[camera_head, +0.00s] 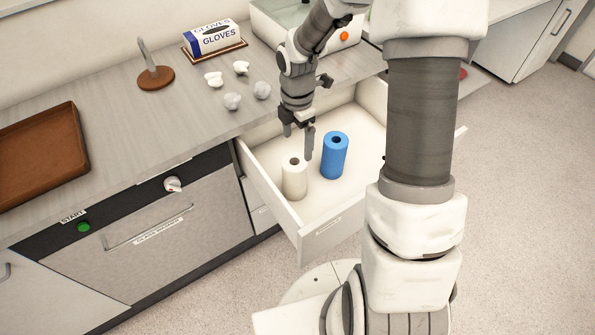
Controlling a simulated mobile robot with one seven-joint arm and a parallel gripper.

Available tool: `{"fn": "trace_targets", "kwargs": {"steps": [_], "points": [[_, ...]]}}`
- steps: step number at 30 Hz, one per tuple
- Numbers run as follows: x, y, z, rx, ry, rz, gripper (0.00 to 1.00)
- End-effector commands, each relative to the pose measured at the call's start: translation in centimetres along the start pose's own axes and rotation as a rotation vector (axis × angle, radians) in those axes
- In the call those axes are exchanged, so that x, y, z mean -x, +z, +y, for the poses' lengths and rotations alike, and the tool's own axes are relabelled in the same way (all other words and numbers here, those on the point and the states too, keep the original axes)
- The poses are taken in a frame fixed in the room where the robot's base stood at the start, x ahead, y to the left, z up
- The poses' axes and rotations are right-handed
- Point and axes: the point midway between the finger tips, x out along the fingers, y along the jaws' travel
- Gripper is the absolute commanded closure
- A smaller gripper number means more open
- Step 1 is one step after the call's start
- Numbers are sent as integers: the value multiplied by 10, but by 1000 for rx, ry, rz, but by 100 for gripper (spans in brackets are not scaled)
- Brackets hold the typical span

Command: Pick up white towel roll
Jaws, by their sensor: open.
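The white towel roll (294,179) stands upright in the open drawer (316,236), near its left side. Its top hole shows. My gripper (298,139) is open and empty, pointing down above the drawer. In the picture its fingers appear just above the white roll, one of them slightly to its right. I cannot tell the exact height gap. A blue towel roll (334,158) stands upright to the right of the white one, a short way apart.
The drawer walls surround both rolls. On the counter are crumpled white pieces (232,101), a gloves box (214,39), a brown-based stand (156,78) and a brown tray (38,152). A glass-washer front (150,225) is left of the drawer. The floor at right is clear.

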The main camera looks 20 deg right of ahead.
Motion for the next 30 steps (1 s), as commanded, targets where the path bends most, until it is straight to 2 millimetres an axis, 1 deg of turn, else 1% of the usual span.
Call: {"fn": "trace_targets", "kwargs": {"steps": [1,3,9,12,15,20,27,30], "points": [[-14,-2,-1,2,-5,2,0],[-30,-1,-2,0,-6,2,0],[-73,-2,-1,0,-5,2,0],[-90,-2,-1,-1,-5,1,0],[-101,-1,0,-2,-2,0,0],[-109,-2,0,-2,-1,0,0],[-144,-6,3,-3,-4,1,0],[-154,-6,3,-3,-2,0,0]]}}
